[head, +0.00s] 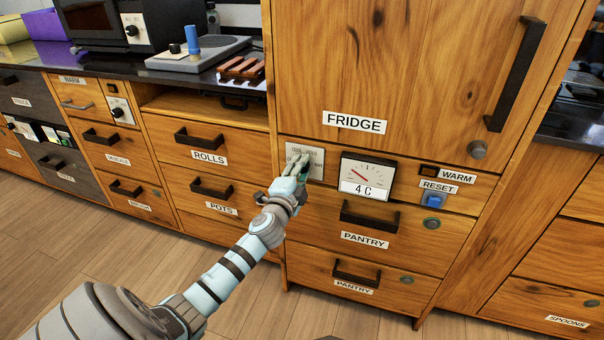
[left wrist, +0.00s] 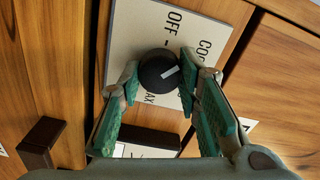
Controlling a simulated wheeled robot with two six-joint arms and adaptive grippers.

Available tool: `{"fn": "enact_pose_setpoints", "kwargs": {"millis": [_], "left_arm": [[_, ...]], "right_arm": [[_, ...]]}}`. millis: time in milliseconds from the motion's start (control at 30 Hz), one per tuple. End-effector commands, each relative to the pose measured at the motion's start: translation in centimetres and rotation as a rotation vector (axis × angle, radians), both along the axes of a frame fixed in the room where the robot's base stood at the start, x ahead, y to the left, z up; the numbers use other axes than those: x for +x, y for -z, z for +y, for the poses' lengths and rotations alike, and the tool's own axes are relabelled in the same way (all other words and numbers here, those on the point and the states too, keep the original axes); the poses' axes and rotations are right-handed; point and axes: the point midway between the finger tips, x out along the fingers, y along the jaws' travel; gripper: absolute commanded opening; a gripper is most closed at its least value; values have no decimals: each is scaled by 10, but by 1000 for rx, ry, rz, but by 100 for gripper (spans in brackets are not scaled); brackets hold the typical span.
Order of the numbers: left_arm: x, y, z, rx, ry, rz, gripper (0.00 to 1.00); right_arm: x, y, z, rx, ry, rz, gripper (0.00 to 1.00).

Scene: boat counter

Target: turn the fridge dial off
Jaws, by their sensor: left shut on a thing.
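The fridge dial is a round black knob (left wrist: 155,75) with a white pointer line, on a pale plate (left wrist: 135,25) lettered OFF, "COO..." and "...AX". In the left wrist view the pointer aims right and slightly up, on the "COO..." side and away from OFF. My left gripper (left wrist: 160,70) has green-padded fingers on either side of the knob and is shut on it. In the head view the left gripper (head: 292,172) covers the knob, and the plate (head: 316,161) shows behind it, below the FRIDGE label (head: 355,122).
A gauge (head: 368,175) reading 4 C sits right of the plate, then a blue RESET button (head: 433,201). A black PANTRY drawer handle (head: 370,217) juts out just below. Another handle (head: 211,190) is to the left. The wood floor in front is clear.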

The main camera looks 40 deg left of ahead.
Motion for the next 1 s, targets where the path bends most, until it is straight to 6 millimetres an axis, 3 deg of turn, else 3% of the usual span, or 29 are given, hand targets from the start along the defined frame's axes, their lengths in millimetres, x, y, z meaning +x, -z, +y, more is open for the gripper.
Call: {"fn": "enact_pose_setpoints", "kwargs": {"millis": [333,700,1000], "left_arm": [[0,3,0,-307,0,-105,3],[-1,2,0,-568,-1,-195,3],[-1,1,1,-665,-3,-228,3]], "right_arm": [[21,12,23,38,27,-40,40],[44,15,26,48,41,-83,40],[47,15,28,53,48,-90,40]]}}
